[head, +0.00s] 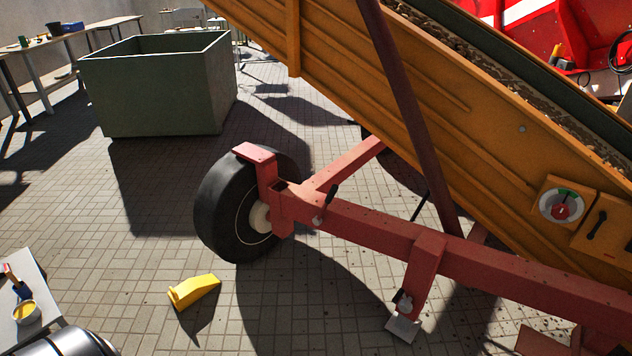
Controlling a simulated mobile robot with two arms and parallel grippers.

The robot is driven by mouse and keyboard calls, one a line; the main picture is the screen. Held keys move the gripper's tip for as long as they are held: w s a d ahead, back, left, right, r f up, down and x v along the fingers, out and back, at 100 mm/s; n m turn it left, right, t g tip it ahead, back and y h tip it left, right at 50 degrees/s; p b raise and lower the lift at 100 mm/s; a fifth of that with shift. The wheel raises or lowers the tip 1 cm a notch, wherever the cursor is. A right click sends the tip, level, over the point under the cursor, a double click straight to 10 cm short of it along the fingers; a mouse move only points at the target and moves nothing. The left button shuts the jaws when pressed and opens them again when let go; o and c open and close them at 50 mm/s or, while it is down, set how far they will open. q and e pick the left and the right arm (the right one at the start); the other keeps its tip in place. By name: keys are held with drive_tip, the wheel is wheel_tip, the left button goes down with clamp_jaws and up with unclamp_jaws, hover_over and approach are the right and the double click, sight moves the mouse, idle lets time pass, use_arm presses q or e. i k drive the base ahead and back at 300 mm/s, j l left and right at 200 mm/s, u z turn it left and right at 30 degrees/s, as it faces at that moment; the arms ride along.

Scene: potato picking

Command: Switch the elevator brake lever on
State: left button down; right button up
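The elevator (480,110) is a long orange conveyor that slopes across the right half of the head view. Its red frame (370,225) rests on a black-tyred wheel (222,212). A small lever with a black grip (331,193) stands on the frame just right of the wheel hub. Another black handle (598,224) sits on an orange box at the right edge. I cannot tell for certain which is the brake lever, or its setting. Neither of my grippers shows.
A yellow wheel chock (195,290) lies on the paved floor, apart from the wheel. A green crate (150,95) stands behind. A round dial (561,206) is on the elevator's side. A table corner with a yellow pot (26,312) is at lower left.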

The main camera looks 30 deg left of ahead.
sight(317, 220)
drive_tip(key=i+l+u, duration=0.35)
drive_tip(key=i, duration=0.15)
drive_tip(key=i+l+u, duration=0.3)
drive_tip(key=i+l, duration=0.1)
drive_tip(key=i, duration=0.05)
